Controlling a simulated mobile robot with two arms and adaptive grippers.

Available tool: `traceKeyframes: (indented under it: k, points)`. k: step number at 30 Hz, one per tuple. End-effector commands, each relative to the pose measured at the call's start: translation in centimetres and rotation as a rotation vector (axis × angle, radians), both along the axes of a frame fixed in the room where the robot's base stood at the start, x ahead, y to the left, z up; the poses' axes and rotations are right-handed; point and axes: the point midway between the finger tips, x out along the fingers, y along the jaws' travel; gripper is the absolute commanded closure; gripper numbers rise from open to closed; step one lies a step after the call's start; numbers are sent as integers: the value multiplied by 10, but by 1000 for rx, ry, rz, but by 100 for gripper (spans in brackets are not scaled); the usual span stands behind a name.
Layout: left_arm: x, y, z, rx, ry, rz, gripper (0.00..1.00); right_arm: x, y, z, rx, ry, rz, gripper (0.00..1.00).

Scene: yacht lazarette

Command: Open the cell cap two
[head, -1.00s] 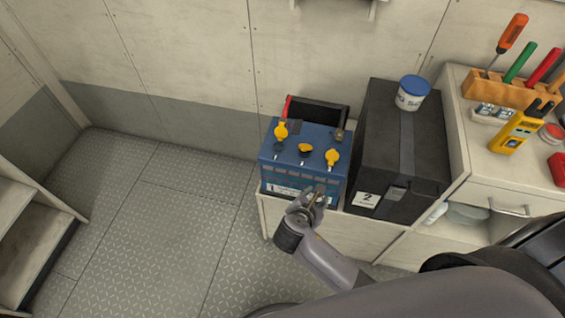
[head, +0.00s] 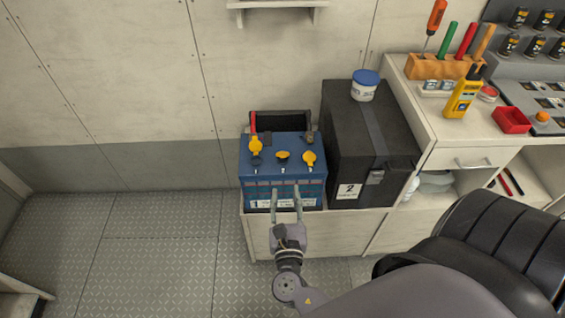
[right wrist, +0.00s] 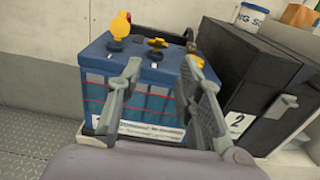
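A blue battery (head: 282,172) sits on a low white cabinet, with three yellow cell caps in a row on its top. The left cap (head: 255,146) stands tall and looks tipped up, with a dark spot in front of it. The middle cap (head: 283,156) looks low and flat. The right cap (head: 309,158) looks raised in the head view; in the right wrist view (right wrist: 195,61) it is partly hidden by a finger. My right gripper (head: 287,190) is open and empty, its fingers pointing at the battery's front, below the caps. My left gripper is not in view.
A black box (head: 350,150) labelled 2 stands close to the battery's right, with a blue-lidded tub (head: 365,86) on top. A dark red-edged bin (head: 282,122) is behind the battery. A tool block (head: 440,67) stands on the right counter. Floor at left is clear.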

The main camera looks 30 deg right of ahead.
Motion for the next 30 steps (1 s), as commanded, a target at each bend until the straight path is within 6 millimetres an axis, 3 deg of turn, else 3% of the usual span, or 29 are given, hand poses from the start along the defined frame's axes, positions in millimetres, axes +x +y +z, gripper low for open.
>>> traceKeyframes:
  k: [6,15,21,30]
  points:
    - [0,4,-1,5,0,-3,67,43,-26,1,-1,-4,-2,67]
    - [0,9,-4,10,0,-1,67,89,-54,0,-1,-1,0,67]
    - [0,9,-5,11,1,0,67,101,-62,0,1,0,0,67]
    - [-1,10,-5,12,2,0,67,102,-62,0,1,0,0,67]
